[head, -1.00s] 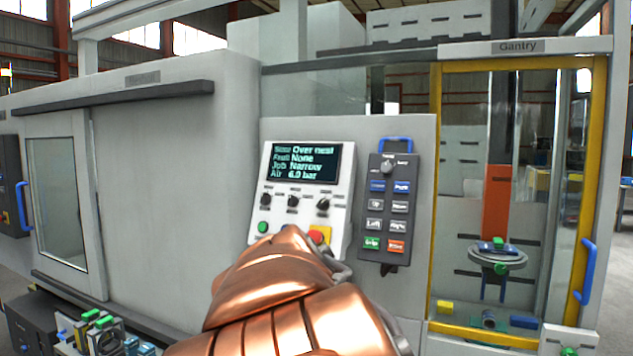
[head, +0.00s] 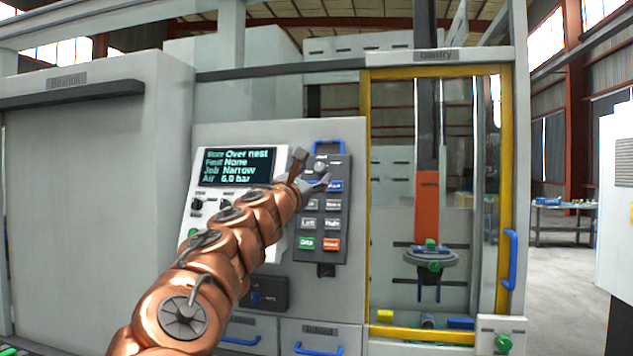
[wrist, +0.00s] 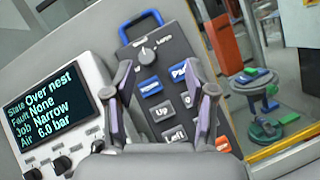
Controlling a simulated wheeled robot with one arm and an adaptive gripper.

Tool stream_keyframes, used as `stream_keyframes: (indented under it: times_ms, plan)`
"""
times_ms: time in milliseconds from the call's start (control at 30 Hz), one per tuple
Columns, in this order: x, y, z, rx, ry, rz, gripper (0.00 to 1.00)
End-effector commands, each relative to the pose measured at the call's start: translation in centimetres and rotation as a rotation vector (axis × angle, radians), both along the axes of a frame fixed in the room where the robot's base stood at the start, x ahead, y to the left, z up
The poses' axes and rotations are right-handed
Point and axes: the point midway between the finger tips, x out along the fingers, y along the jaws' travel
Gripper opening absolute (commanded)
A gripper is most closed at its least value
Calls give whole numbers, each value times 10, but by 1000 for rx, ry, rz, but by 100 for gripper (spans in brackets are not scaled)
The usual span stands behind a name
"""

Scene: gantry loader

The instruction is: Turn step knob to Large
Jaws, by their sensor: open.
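The step knob (wrist: 146,54) is a small round grey knob at the top of the dark button pendant, just below its blue handle. It shows in the head view (head: 320,166) too, close to the fingertips. Small labels sit above it in the wrist view; which one it points at is too small to tell. My gripper (wrist: 168,79) is open and empty in front of the pendant (wrist: 177,48), its fingers apart over the upper buttons. The knob is up and left of the middle of the gap, apart from the fingers in the wrist view. My gripper (head: 313,168) partly covers the pendant's upper left in the head view.
A control panel (head: 280,240) with a lit screen (head: 235,167) and several dark knobs stands left of the pendant. The screen reads "Over nest", "None", "Narrow", "6.0 bar". A yellow-framed gantry door (head: 506,150) with a blue handle (head: 511,260) is at the right.

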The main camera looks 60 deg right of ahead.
Motion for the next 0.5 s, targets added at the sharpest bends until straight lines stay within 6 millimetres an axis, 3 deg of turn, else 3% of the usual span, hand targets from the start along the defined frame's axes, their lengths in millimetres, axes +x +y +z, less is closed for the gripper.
stream_keyframes:
  times_ms: [200, 500]
  plan:
    - [27, -17, -14, -69, 199, -12, 56]
    - [36, -30, -12, -79, 239, -9, 56]
